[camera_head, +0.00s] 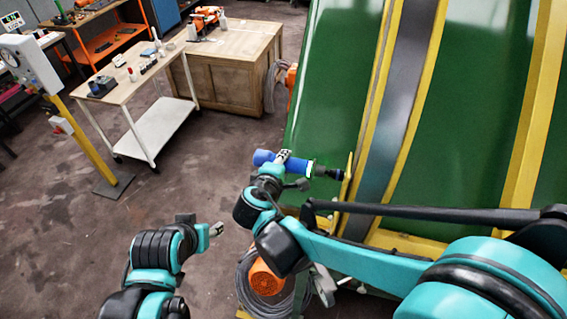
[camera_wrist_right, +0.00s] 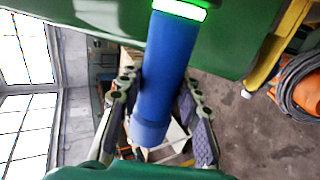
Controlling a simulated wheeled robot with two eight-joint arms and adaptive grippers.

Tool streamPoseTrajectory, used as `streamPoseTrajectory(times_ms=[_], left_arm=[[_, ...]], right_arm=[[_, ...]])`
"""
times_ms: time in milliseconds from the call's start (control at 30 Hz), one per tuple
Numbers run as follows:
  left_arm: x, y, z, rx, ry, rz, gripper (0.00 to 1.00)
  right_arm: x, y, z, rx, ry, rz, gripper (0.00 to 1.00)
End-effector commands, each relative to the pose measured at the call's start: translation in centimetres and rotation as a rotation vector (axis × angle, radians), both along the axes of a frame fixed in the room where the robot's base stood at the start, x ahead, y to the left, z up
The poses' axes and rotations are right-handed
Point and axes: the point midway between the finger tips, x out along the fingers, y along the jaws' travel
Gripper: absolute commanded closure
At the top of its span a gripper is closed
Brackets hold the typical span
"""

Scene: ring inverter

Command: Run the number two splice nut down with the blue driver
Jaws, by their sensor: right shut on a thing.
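The blue driver (camera_head: 296,164) lies roughly level in the head view, its black nose pointing right at the yellow flange (camera_head: 348,172) on the green machine. My right gripper (camera_head: 283,160) is shut around the driver's body. In the right wrist view the blue driver body (camera_wrist_right: 165,75) sits between the two fingers, with a glowing green ring (camera_wrist_right: 180,10) at its upper end. The nose is close to the flange; I cannot tell whether it touches. The number two splice nut cannot be made out. My left gripper (camera_head: 216,229) is apart at lower left, too small to read.
The green machine (camera_head: 330,80) with yellow ribs and a grey band (camera_head: 408,80) fills the right. A wooden cabinet (camera_head: 232,75), a white cart (camera_head: 155,130) and a yellow post (camera_head: 90,145) stand at upper left. Cable and an orange unit (camera_head: 265,278) lie below. Floor at left is open.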

Motion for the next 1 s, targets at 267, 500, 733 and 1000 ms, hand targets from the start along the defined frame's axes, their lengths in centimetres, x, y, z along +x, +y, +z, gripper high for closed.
streamPoseTrajectory(times_ms=[267, 500, 733, 1000], left_arm=[[0.0, 0.0, -0.3, 0.000, 0.000, 0.000, 0.51], [0.0, 0.0, -0.6, 0.000, 0.000, 0.000, 0.51], [0.0, 0.0, -0.9, 0.000, 0.000, 0.000, 0.51], [0.0, 0.0, -1.0, 0.000, 0.000, 0.000, 0.51]], right_arm=[[0.4, 1.2, 0.0, -0.003, 0.000, -0.001, 1.00], [0.9, 2.5, 0.0, -0.003, -0.001, 0.000, 1.00], [1.3, 3.8, 0.0, -0.002, -0.001, 0.001, 1.00], [1.6, 4.7, 0.1, -0.002, -0.001, 0.001, 1.00]])
